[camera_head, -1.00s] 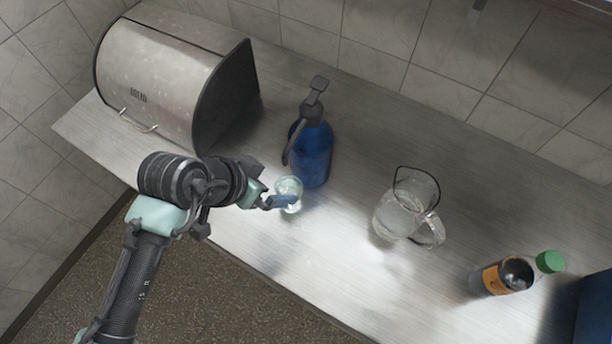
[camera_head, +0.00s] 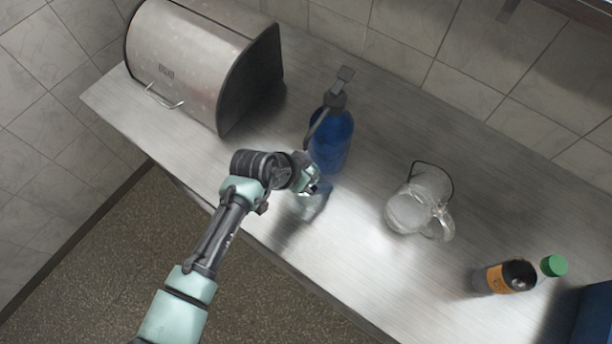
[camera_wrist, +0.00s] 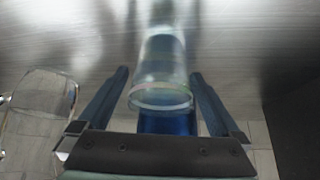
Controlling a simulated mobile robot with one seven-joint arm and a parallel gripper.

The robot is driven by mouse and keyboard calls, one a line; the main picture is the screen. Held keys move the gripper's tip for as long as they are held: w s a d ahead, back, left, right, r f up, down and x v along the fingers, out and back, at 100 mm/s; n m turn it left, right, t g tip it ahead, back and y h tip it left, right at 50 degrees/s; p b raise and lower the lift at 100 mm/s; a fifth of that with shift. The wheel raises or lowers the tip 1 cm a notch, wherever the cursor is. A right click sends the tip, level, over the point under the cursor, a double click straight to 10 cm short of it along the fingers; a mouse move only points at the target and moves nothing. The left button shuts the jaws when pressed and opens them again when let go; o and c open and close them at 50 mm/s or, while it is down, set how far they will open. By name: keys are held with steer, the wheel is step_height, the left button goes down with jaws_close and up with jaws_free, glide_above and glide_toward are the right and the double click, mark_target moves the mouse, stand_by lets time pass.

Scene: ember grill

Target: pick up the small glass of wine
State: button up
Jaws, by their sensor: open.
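A small clear glass (camera_wrist: 161,72) stands out between the two blue fingers in the wrist view, its round rim turned towards the palm. I see no clear wine colour in it. My gripper (camera_wrist: 160,95) is open, with one finger on each side of the glass and a gap visible on both sides. In the head view my gripper (camera_head: 316,201) is low over the counter, just in front of the blue pump bottle (camera_head: 331,140), and the glass is mostly hidden there by the gripper.
The blue bottle stands close behind the glass. A clear glass pitcher (camera_head: 408,212) stands to the right on the metal counter (camera_head: 345,262). A dark bottle with an orange label (camera_head: 508,277) and green cap is further right. A steel bread box (camera_head: 195,62) is at the left.

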steer(key=shift+f, duration=0.2)
steer(key=c, duration=1.5)
steer(key=shift+r, duration=0.1)
steer(key=shift+c, duration=0.3)
steer(key=shift+r, duration=0.2)
